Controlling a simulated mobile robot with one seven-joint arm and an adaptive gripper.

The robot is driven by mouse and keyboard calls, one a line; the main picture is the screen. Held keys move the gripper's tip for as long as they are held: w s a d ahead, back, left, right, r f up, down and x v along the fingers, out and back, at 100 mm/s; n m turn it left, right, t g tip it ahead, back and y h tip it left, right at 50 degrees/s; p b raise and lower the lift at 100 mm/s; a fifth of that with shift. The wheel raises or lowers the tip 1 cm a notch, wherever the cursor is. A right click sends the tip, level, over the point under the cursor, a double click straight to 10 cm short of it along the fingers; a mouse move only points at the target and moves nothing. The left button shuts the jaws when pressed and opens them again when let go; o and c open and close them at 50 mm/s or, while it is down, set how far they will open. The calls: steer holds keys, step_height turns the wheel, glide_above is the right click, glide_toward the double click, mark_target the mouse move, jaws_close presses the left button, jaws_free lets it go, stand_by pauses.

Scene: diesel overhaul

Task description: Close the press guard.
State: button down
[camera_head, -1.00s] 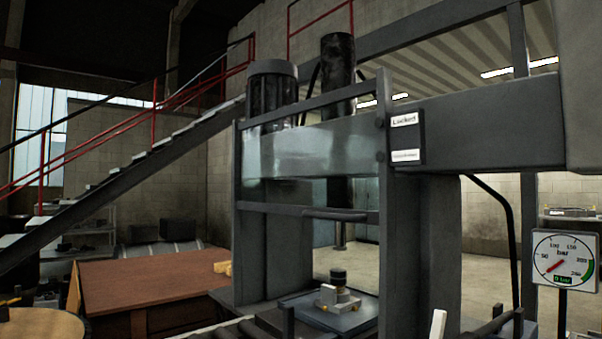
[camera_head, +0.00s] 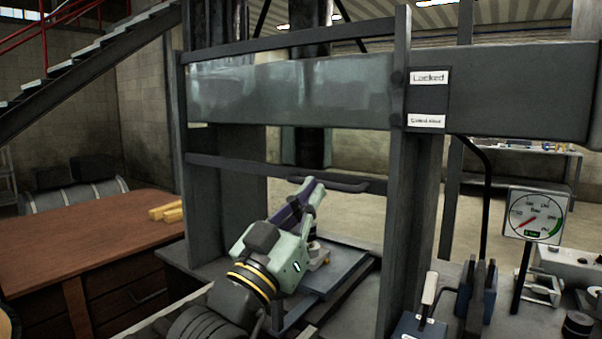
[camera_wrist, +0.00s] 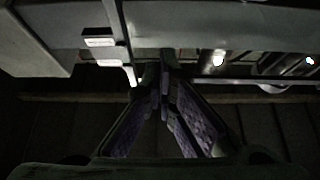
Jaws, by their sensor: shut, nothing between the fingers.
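The press guard (camera_head: 225,166) is a dark barred frame across the front of the grey press. Its lower bar hangs well above the press bed (camera_head: 345,262), so the opening below is uncovered. A dark handle (camera_head: 345,185) sticks out from the lower bar. My gripper (camera_head: 314,184) has purple fingers and reaches up from below, close to the handle's left end; I cannot tell whether it touches. In the wrist view, the fingers (camera_wrist: 162,72) converge at their tips with nothing seen between them. A small part (camera_head: 318,257) on the bed is partly hidden by my arm.
A "Locked" sign (camera_head: 430,77) is on the press's right post. A pressure gauge (camera_head: 535,214) stands at the right, near a lever unit (camera_head: 425,310) on the bench. A brown wooden desk (camera_head: 90,240) stands at the left. Open floor shows behind the press.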

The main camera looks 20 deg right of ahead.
steer(key=p+x, duration=0.5)
steer(key=x, duration=0.5)
steer(key=f+b, duration=0.2)
steer(key=f, duration=0.2)
steer(key=shift+d+b, duration=0.3)
steer(key=shift+b, duration=0.1)
step_height(320, 180, down, 31)
steer(key=b, duration=2.6)
steer(key=shift+w, duration=0.1)
